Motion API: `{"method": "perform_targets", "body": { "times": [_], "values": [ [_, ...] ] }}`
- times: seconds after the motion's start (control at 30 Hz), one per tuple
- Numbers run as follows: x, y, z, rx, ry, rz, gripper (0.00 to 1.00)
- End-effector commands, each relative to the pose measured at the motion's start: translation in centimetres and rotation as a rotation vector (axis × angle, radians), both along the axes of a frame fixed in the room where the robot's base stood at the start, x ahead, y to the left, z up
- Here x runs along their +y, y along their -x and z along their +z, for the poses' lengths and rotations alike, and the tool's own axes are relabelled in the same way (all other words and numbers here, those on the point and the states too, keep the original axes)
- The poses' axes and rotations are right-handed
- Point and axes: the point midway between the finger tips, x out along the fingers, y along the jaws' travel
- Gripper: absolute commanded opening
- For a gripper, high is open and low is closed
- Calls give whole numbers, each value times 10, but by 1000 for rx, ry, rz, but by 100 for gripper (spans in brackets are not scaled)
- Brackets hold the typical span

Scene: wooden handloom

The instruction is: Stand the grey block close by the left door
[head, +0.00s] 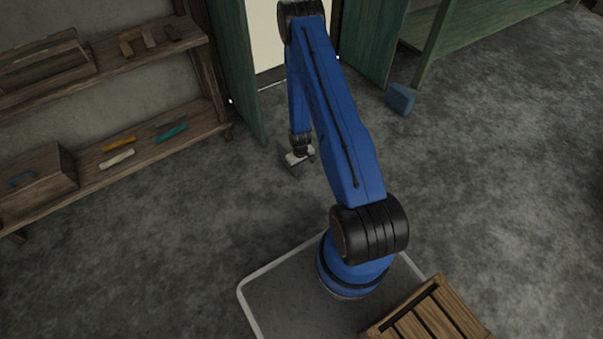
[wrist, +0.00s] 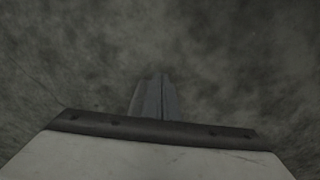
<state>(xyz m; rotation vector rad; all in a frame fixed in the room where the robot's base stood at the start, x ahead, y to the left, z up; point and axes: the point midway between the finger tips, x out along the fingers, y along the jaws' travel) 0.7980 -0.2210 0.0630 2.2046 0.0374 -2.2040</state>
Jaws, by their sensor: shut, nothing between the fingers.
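The left door (head: 243,75) is a green plank door, standing swung open at the left of a bright doorway. My gripper (head: 297,157) is low over the floor in front of the doorway, to the right of and nearer than the left door's lower end. In the wrist view its two grey fingers (wrist: 154,98) are together, with nothing seen between them and only mottled grey floor around. In the head view a dark grey shape shows at my gripper. I cannot tell whether it is the grey block or part of my gripper. No other grey block is clearly seen.
A blue block (head: 400,99) lies on the floor by the right door (head: 374,45). Wooden shelves (head: 150,150) with coloured pieces and a box stand at the left. A green bench (head: 440,35) is at the back right. A slatted crate (head: 432,312) is at the bottom. Open floor lies between.

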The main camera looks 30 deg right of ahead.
Motion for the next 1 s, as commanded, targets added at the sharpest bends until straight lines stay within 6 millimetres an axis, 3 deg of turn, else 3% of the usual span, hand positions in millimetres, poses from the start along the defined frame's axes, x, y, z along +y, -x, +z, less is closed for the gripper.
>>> {"method": "perform_targets", "body": {
  "times": [0.23, 0.33, 0.8, 1.0],
  "values": [
    [0, -3, 0, 0, 0, 0, 0],
    [1, -17, 0, -2, 1, 2, 0],
    [5, -150, 0, -3, 1, 1, 0],
    [7, -196, 0, -2, 0, 1, 0]
  ]
}}
